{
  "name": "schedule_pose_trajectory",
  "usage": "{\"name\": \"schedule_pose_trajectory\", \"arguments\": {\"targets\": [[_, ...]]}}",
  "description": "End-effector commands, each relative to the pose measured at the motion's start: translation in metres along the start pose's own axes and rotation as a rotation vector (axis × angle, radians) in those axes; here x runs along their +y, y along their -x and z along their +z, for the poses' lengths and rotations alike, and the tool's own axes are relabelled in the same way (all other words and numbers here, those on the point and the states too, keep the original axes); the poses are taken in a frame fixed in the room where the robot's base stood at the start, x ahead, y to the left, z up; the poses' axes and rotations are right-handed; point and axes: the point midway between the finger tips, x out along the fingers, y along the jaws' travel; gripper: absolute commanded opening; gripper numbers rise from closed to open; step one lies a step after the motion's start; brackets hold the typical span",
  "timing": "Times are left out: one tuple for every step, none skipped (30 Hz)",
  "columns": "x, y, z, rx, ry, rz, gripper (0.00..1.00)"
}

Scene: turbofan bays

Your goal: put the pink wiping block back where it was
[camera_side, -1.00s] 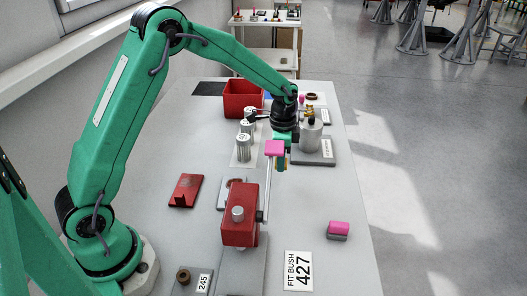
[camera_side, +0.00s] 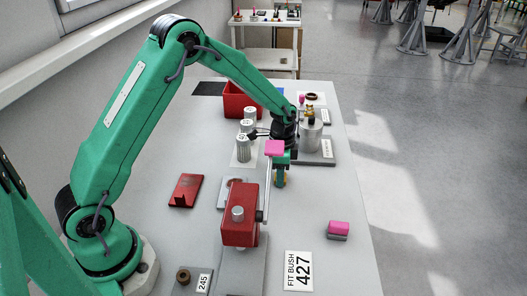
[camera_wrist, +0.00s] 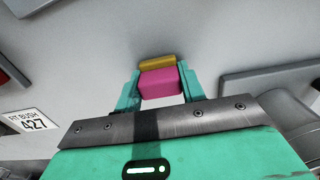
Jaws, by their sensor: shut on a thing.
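My gripper (camera_side: 280,172) is low over the middle of the table, behind a pink grip on a rod, which partly hides it. In the wrist view my gripper (camera_wrist: 160,88) is shut on a pink block (camera_wrist: 160,83) with a yellow layer (camera_wrist: 157,62) along its far side. In the side view only a yellowish part shows between the fingers, and the pink is hidden. I cannot tell whether the block touches the table. Another pink block (camera_side: 338,227) with a grey base lies at the front right, apart from my gripper.
The red fixture (camera_side: 240,222) stands in front, its rod ending in the pink grip (camera_side: 274,147). A grey plate with a metal cylinder (camera_side: 311,136) is behind my gripper. Silver cylinders (camera_side: 243,147) and a red bin (camera_side: 241,98) are behind left. Table is clear towards the 427 label (camera_side: 299,271).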

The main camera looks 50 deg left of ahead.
Motion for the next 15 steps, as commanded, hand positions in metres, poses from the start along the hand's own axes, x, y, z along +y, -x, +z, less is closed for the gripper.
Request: {"name": "schedule_pose_trajectory", "arguments": {"targets": [[0.0,0.0002,0.0,0.0,0.0,0.0,0.18],[0.0,0.0002,0.0,0.0,0.0,0.0,0.18],[0.0,0.0,0.0,0.0,0.0,0.0,0.18],[0.0,-0.0005,0.0,0.0,0.0,0.0,0.18],[0.0001,-0.0011,0.0001,0.0,0.0,0.0,0.18],[0.0001,-0.002,0.0001,-0.001,0.0,0.001,0.18],[0.0001,-0.0027,0.0001,-0.001,0.0,0.001,0.18],[0.0001,-0.003,0.0001,-0.001,0.0,0.001,0.42],[0.0001,-0.0028,0.0001,-0.001,0.0,0.001,0.49],[0.0001,-0.0027,0.0001,-0.001,0.0,0.001,0.55],[0.0001,-0.0027,0.0001,-0.001,0.0,0.001,0.61],[0.0001,-0.0027,0.0001,-0.001,0.0,0.001,0.61],[0.0001,-0.0026,0.0001,0.0,0.0,0.0,0.61],[0.0001,-0.0026,0.0,0.0,0.0,0.0,0.61],[0.0001,-0.0026,0.0,0.0,0.0,0.0,0.61]]}}
